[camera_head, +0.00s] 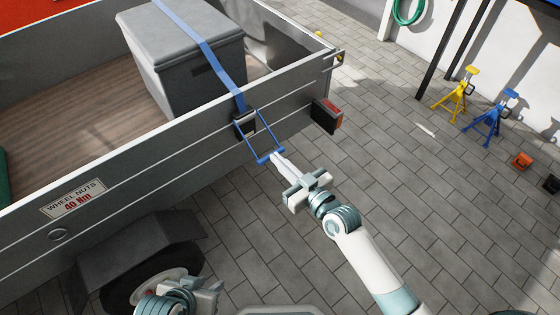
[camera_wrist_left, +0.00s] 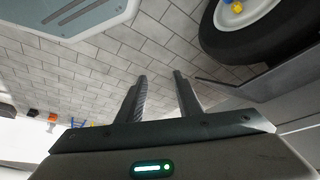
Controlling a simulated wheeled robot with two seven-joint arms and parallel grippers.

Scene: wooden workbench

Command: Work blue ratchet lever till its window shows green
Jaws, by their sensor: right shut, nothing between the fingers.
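The blue ratchet lever (camera_head: 274,139) is a U-shaped frame. It hangs outward and down from the dark ratchet body (camera_head: 244,123) on the trailer's side wall. The blue strap (camera_head: 213,52) runs up from the ratchet over a grey box. The colour of the window is too small to tell. My right gripper (camera_head: 277,157) is shut and empty, with its fingertips at the lever's lower crossbar; I cannot tell whether they touch. My left gripper (camera_head: 216,286) is low beside the trailer wheel, away from the lever. In the left wrist view, its fingers (camera_wrist_left: 160,78) are apart and empty.
The grey box (camera_head: 190,60) stands on the trailer bed behind the side wall (camera_head: 130,180). A tail light (camera_head: 327,115) juts out right of the lever. The wheel (camera_wrist_left: 250,25) is near my left gripper. Yellow (camera_head: 456,95) and blue (camera_head: 491,118) stands are far right on open paving.

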